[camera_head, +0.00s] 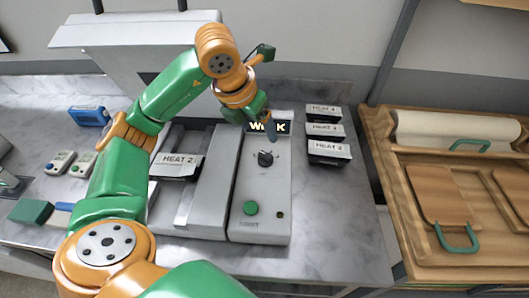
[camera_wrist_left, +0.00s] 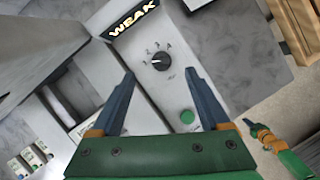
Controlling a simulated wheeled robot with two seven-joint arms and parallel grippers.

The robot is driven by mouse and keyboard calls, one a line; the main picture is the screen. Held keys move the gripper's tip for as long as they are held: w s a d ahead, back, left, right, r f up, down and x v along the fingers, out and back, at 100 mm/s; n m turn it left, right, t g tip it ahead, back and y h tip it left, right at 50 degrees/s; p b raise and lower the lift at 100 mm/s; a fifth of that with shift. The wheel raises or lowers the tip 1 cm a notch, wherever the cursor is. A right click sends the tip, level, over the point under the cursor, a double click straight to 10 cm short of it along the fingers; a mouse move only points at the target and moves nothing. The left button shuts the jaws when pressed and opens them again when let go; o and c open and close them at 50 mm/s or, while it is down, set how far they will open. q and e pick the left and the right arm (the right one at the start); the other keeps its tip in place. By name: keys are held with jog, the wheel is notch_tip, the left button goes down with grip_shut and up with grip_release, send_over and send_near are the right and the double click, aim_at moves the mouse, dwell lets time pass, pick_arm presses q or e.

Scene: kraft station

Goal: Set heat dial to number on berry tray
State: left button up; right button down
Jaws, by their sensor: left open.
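The heat dial (camera_head: 265,158) is a black knob on the grey panel of the sealing machine. It also shows in the left wrist view (camera_wrist_left: 160,62), with small numbers around it. A lit display above it reads WEAK (camera_wrist_left: 133,20). My left gripper (camera_wrist_left: 160,76) is open, its two dark fingers pointing at the panel with the dial between and just beyond their tips. In the head view the left gripper (camera_head: 269,127) is above the panel, partly hiding the display. A tray labelled HEAT 2 (camera_head: 178,162) sits in the machine; its contents cannot be made out.
Several dark trays with HEAT labels (camera_head: 328,150) stand right of the machine. A green button (camera_head: 250,208) is below the dial. A blue device (camera_head: 89,116) lies at left. A wooden rack (camera_head: 380,130) is at right. My right gripper (camera_wrist_left: 249,124) shows small in the wrist view.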

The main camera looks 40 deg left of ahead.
aim_at(266, 154)
pick_arm(q)
jog(key=x, duration=0.5)
jog(key=s+b+x, duration=0.1)
jog(key=x, duration=0.2)
jog(key=shift+f, duration=0.6)
jog(key=shift+w+f, duration=0.3)
jog(key=shift+f, duration=0.3)
pick_arm(e)
jog(key=shift+s+d+f, duration=0.15)
jog(key=shift+f, duration=1)
pick_arm(q)
grip_shut()
